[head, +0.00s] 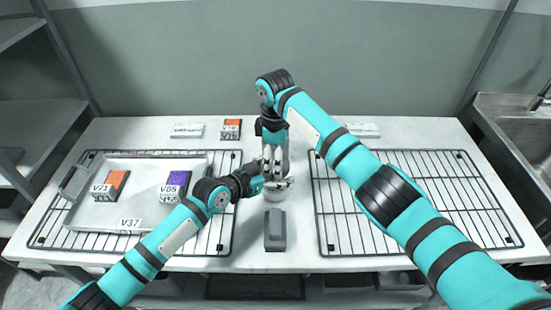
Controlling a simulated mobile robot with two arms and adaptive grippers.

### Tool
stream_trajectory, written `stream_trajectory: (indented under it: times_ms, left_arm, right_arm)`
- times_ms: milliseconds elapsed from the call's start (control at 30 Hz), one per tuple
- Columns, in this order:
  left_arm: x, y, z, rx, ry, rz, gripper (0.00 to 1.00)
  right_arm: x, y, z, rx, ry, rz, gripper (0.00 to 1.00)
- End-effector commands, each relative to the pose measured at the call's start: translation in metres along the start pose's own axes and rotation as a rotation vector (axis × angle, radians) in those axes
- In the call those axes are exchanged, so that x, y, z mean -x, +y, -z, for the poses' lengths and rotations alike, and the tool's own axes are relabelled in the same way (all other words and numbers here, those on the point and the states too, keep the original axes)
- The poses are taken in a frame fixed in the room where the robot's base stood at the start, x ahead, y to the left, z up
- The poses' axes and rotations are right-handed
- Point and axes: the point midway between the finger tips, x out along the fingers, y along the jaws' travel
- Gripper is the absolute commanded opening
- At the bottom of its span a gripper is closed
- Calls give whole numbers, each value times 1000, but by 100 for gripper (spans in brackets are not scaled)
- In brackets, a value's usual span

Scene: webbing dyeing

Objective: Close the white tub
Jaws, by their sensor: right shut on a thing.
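The small white tub (274,196) stands on the table between the two wire racks, mostly hidden by my grippers. My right gripper (271,172) points down from above, its fingers at the top of the tub. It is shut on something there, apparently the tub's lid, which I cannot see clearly. My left gripper (286,184) reaches in from the left at the tub's upper side. Its fingertips overlap the tub in view, and I cannot tell whether they are open or shut. How the lid sits on the rim is hidden.
A dark grey block (275,232) stands in front of the tub. A metal tray (150,165) with labelled boxes lies on the left rack (222,222). The right rack (455,190) is empty. A small orange-labelled box (231,130) stands behind. A sink (525,130) is at right.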

Motion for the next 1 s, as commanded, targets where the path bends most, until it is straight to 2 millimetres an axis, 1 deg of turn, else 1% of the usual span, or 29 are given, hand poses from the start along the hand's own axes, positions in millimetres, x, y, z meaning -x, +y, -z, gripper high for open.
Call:
stream_trajectory:
  times_ms: [100, 300, 333, 500, 833, 933, 1000]
  left_arm:
    - [0, 1, -3, 1, -5, -2, 0]
    - [0, 1, -3, 1, -5, -2, 0]
    - [0, 1, -3, 1, -5, -2, 0]
    - [0, 1, -3, 2, -5, -2, 0]
    - [0, 1, -3, 2, -5, -1, 0]
    - [0, 1, -3, 2, -5, -1, 0]
    - [0, 1, -3, 2, -5, -1, 0]
  right_arm:
    - [0, 0, 0, -46, 0, 0, 30]
    - [0, 0, 0, -44, 0, -1, 30]
    - [0, 0, 0, -44, 0, -1, 70]
    - [0, 0, 0, -43, 0, -1, 92]
    - [1, 0, 0, -41, 0, 0, 92]
    - [7, 0, 0, -41, 1, -1, 92]
    - [15, 1, 0, -41, 2, -2, 92]
